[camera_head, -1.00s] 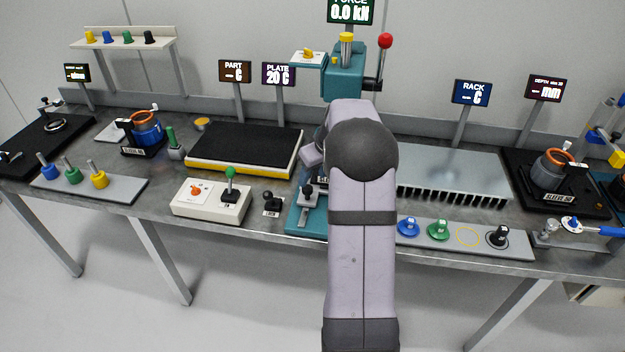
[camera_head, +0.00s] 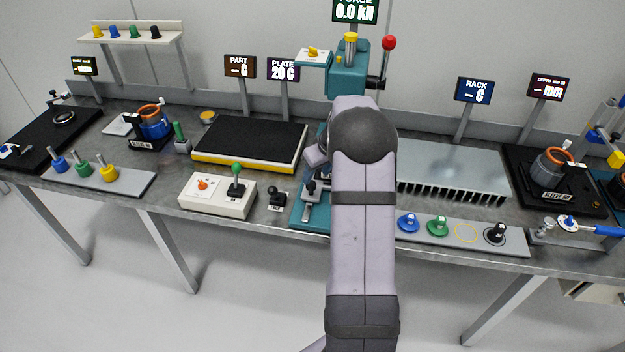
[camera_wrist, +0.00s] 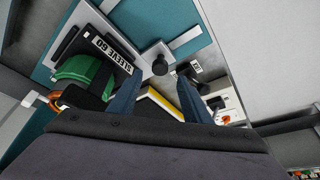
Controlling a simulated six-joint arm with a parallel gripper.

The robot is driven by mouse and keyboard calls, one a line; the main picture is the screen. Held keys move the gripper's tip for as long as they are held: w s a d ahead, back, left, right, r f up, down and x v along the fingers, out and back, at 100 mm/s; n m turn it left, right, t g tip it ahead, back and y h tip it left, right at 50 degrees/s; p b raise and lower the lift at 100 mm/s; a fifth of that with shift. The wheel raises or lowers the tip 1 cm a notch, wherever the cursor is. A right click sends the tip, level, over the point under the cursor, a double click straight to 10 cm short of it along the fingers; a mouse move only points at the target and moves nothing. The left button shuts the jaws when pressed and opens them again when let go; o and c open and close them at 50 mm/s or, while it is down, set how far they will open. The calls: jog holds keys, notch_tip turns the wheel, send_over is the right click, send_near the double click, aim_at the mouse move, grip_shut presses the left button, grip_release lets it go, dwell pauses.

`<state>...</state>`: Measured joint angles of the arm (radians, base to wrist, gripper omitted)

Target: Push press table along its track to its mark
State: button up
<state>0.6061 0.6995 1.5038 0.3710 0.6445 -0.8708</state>
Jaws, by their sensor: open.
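The press (camera_head: 348,75) is teal, with a red-balled lever and a teal base (camera_head: 312,218) at the bench front. My arm hides most of its middle and my gripper in the head view. In the wrist view my gripper (camera_wrist: 160,78) is open, its two dark blue fingers apart with nothing held. A black knob (camera_wrist: 160,67) on a pale metal piece, seemingly the press table's handle, shows just beyond the fingertips; I cannot tell if they touch. A black holder marked SLEEVE 60 (camera_wrist: 112,50) with a green part (camera_wrist: 85,80) lies beside it over the teal base. The mark is not discernible.
A white control box (camera_head: 217,195) and a small black lever marked LOCK (camera_head: 278,199) stand left of the press base. A black-topped yellow plate (camera_head: 250,138) lies behind them. A finned metal rack (camera_head: 455,168) and a knob strip (camera_head: 460,233) stand to the right.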

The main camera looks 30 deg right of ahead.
aim_at(312, 184)
jog(key=shift+p+x, duration=1.3)
jog(key=shift+x, duration=2.05)
